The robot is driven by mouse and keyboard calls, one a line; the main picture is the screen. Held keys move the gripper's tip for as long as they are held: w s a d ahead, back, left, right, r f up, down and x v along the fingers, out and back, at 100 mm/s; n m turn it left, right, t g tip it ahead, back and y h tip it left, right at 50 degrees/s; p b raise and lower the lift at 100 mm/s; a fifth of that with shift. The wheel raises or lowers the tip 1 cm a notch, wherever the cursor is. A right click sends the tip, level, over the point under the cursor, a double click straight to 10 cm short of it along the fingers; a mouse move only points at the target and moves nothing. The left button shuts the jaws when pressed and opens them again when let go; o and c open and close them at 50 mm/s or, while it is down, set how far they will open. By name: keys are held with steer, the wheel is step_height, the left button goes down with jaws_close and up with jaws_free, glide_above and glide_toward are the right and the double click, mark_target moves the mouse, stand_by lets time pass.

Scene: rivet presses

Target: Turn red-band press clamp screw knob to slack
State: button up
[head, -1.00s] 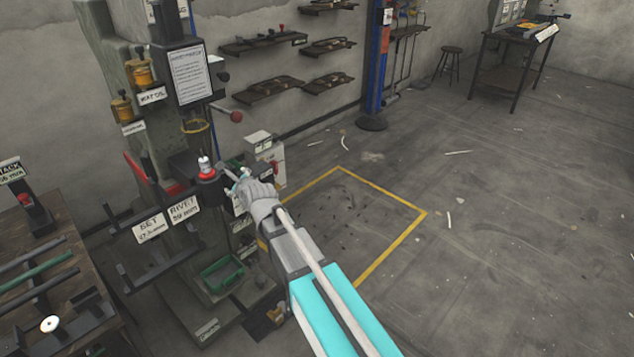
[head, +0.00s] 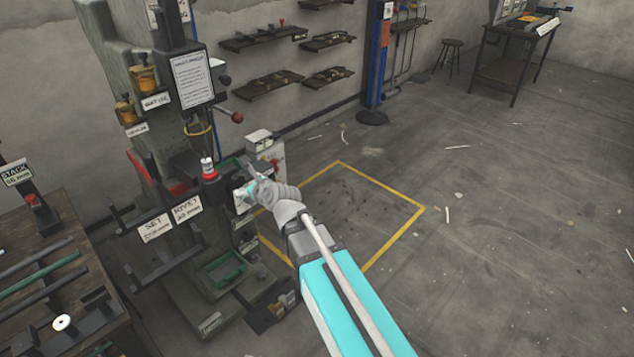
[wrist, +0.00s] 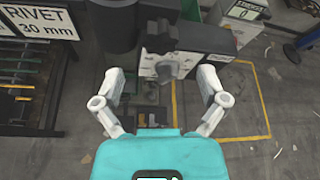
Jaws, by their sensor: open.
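The press (head: 150,110) stands at the left in the head view, with a red band (head: 209,175) around the base of a small white-topped part. In the wrist view a dark grey lobed knob (wrist: 165,71) sticks out of a light plate on a dark block; it looks like the clamp screw knob. My gripper (wrist: 162,76) is open, with one finger to each side of the knob and gaps between. I cannot tell how deep the fingers reach. In the head view my gripper (head: 246,180) is just right of the red band, and the knob is not clearly visible.
A RIVET 30 mm sign (wrist: 37,20) is left of my gripper. A grey box with a red switch (head: 268,150) stands behind it. A green tray (head: 222,270) sits low on the press. The yellow-marked floor (head: 350,215) to the right is clear.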

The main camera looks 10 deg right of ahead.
steer(key=s+d+r+n+g+h+p, duration=0.2)
steer(key=s+d+r+n+g+p, duration=0.2)
steer(key=s+d+n+p, duration=0.4)
steer(key=s+d+r+n+g+h+p, duration=0.3)
steer(key=s+d+r+n+g+p, duration=0.2)
steer(key=s+d+n+p, duration=0.3)
steer(key=n+p, duration=0.4)
steer(key=n, duration=0.3)
steer(key=shift+r+g, duration=0.25)
steer(key=shift+g, duration=0.15)
stand_by(0.8)
steer(key=shift+s+d, duration=0.1)
steer(key=shift+s, duration=0.05)
